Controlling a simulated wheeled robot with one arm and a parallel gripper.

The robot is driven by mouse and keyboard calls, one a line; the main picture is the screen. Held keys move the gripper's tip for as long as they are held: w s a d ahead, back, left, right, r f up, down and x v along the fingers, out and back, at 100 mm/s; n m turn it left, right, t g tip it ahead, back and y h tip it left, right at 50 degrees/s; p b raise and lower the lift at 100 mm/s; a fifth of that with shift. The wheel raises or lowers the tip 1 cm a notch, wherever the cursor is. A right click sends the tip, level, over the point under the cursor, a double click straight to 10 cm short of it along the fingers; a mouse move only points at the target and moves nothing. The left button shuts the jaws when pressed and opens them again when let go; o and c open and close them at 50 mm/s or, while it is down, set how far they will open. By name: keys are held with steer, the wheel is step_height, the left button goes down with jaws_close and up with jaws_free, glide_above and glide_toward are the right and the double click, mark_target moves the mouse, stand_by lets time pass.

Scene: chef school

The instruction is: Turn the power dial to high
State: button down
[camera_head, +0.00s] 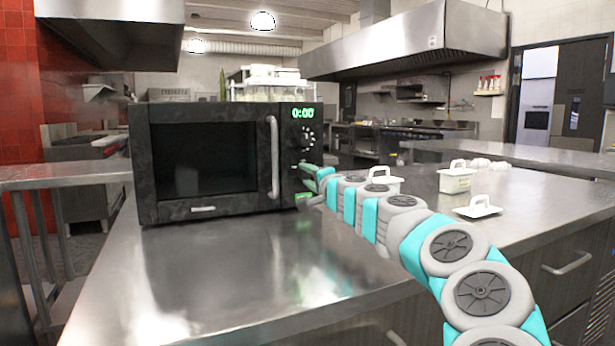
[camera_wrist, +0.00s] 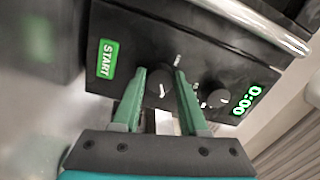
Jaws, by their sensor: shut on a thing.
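A black microwave (camera_head: 207,160) stands on the steel counter, with a green 0:00 display (camera_head: 303,113) at the top of its control panel. Below it is an upper dial (camera_head: 307,137) with white marks around it; this dial also shows in the wrist view (camera_wrist: 216,95). My gripper (camera_head: 312,168) reaches the panel from the right, at the lower dial. In the wrist view, my gripper's green fingers (camera_wrist: 160,73) are shut on the lower dial (camera_wrist: 158,88), one on each side. The fingers partly hide this dial, and I cannot read its setting. A green START button (camera_wrist: 107,58) lies beside it.
The microwave's handle (camera_head: 274,157) runs upright just left of the panel. Bare counter (camera_head: 250,260) lies in front. White lidded dishes (camera_head: 455,180) and a white lid (camera_head: 478,207) stand on the counter to the right of my arm.

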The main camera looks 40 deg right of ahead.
steer(key=shift+c, duration=2.2)
jaws_free()
steer(key=shift+s, duration=0.1)
steer(key=b+v, duration=0.1)
steer(key=v, duration=0.6)
steer(key=shift+s, duration=0.35)
steer(key=shift+s+a, duration=0.1)
